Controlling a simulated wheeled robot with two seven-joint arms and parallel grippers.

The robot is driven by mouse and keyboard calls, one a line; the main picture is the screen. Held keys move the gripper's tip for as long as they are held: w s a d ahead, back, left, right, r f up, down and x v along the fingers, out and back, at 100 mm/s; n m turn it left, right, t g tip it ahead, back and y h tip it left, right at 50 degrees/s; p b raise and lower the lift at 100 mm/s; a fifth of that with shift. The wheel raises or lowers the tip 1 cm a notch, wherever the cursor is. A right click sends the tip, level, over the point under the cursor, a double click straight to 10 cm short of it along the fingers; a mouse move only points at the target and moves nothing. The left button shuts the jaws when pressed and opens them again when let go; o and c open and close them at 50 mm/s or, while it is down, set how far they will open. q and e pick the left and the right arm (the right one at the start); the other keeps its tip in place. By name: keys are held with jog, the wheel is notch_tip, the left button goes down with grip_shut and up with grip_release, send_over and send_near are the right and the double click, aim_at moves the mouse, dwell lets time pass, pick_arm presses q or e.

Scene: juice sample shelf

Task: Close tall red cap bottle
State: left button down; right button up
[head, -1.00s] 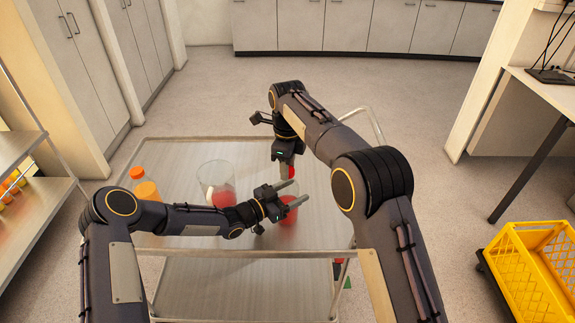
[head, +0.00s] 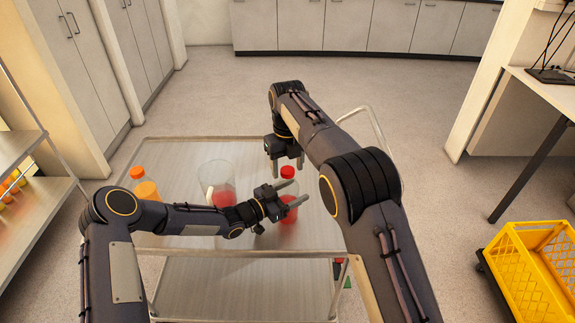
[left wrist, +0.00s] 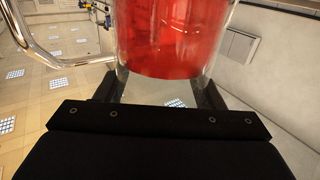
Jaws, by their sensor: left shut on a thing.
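The tall bottle (head: 290,213) with red juice stands upright on the metal cart. Its red cap (head: 288,172) sits on its top; how tight it is cannot be told. My left gripper (head: 297,191) is shut around the bottle's side. In the left wrist view the bottle's red juice (left wrist: 175,38) shows between the two fingers (left wrist: 160,92).
A clear beaker (head: 215,172) with red liquid stands left of the bottle on the cart (head: 180,155). A yellow crate (head: 535,275) stands on the floor at right. A shelf (head: 50,205) is at left.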

jog(key=shift+r, duration=2.25)
